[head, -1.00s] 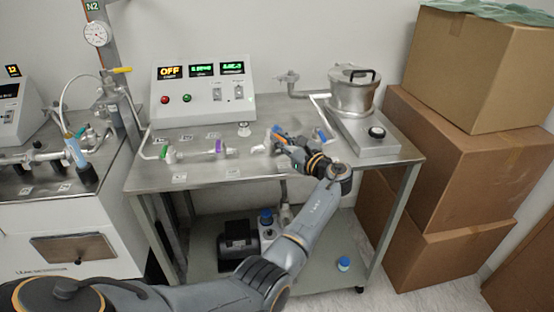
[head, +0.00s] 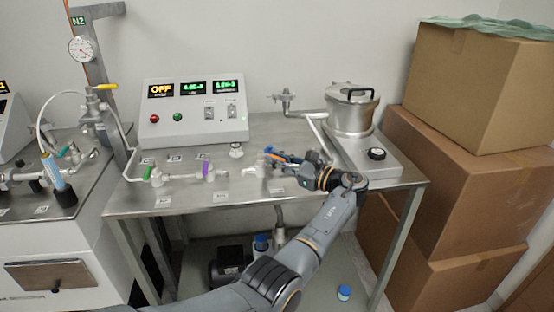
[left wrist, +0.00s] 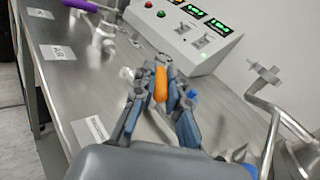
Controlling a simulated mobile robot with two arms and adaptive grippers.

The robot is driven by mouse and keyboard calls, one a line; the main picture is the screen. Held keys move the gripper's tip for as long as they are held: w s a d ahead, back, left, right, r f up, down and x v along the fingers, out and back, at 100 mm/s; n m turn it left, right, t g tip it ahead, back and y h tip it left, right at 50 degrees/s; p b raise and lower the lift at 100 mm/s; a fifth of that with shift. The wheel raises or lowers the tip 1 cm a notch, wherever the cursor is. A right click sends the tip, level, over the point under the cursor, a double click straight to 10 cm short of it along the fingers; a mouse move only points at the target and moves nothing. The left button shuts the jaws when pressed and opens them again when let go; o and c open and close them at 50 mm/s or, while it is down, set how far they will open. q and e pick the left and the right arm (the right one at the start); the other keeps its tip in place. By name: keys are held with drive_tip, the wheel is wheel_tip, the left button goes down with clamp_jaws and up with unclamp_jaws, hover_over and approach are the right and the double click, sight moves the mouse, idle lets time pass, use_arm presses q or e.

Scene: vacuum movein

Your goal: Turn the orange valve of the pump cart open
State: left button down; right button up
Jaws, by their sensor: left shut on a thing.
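The orange valve handle (left wrist: 161,84) sits between the two fingers of my left gripper (left wrist: 158,88) in the left wrist view. The gripper is shut on the handle, which points roughly away from the wrist along the fingers. In the head view the left gripper (head: 283,159) is at the right end of the pipe on the pump cart (head: 236,201), and only a sliver of orange shows there. The fingers hide much of the valve body. My right gripper is not in view.
A green valve (head: 148,173) and a purple valve (head: 206,168) lie left along the pipe. The control box (head: 194,112) stands behind. A metal chamber (head: 351,108) stands to the right, and cardboard boxes (head: 452,157) are stacked beyond the cart.

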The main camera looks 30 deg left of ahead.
use_arm(q)
drive_tip(key=c, duration=1.3)
unclamp_jaws()
drive_tip(key=shift+a, duration=0.1)
drive_tip(key=shift+c, duration=0.2)
drive_tip(key=s+d, duration=0.1)
drive_tip(key=d, duration=1.1)
drive_tip(key=shift+s, duration=0.15)
